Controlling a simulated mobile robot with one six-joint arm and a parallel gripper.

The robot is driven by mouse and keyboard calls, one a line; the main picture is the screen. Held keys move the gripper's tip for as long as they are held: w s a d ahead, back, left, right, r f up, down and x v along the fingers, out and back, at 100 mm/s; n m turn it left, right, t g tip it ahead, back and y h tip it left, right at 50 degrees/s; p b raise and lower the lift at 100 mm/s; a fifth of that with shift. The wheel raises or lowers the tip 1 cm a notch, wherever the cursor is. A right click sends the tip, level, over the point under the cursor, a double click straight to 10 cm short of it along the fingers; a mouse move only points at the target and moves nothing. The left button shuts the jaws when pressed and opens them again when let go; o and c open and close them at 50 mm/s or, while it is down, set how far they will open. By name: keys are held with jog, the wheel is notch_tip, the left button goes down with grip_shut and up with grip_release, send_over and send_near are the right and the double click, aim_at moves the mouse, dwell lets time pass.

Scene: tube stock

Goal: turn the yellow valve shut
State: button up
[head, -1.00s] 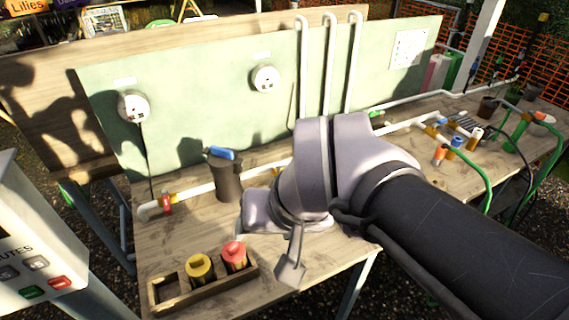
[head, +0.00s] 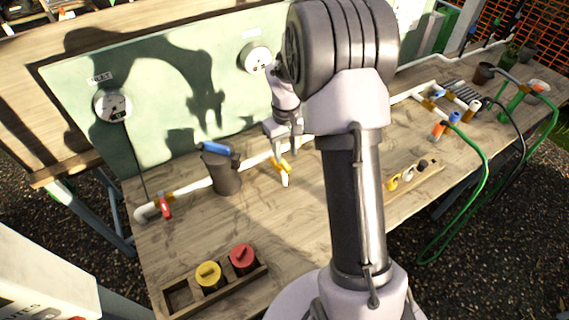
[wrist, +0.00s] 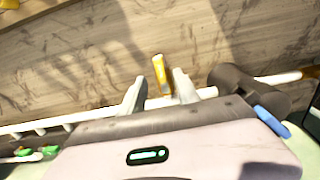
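The yellow valve (head: 279,166) is on the white pipe (head: 258,159) along the back of the workbench, right of the dark canister. In the wrist view its yellow handle (wrist: 159,70) shows between and just beyond my two fingertips. I cannot tell whether the fingers touch it. My gripper (head: 284,146) is right above the valve in the head view. In the wrist view my gripper (wrist: 160,84) has its fingers apart, with nothing clamped.
A dark canister (head: 224,175) with a blue top stands close left of the valve. A red valve (head: 165,207) sits farther left. A wooden tray (head: 183,298) with yellow-capped and red-capped pots lies at the front left. The bench middle is clear.

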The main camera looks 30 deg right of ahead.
aim_at(286, 164)
notch_tip(286, 164, down, 5)
jog(key=shift+r+b, duration=0.15)
jog(key=shift+b, duration=0.25)
grip_shut()
dwell(1.1)
